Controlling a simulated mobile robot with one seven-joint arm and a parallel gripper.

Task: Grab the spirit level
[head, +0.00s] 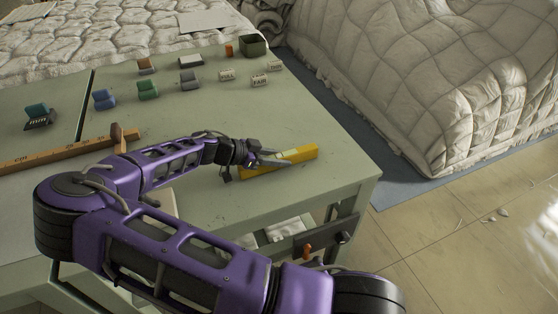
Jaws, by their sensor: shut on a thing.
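The spirit level is a yellow bar (300,154) near the right front corner of the green-grey table (225,205). My gripper (272,160) is at the left part of the bar, with its fingers shut on it. The left end of the bar is partly hidden by my gripper. I cannot tell whether the bar touches the table top or is slightly above it.
A wooden ruler (60,153) lies at the left. Blue (104,99) and green (148,90) blocks, small white labelled blocks (259,80) and a dark green box (254,46) stand toward the back. A quilted duvet heap (440,80) rises at the right. The table top right of the bar is clear.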

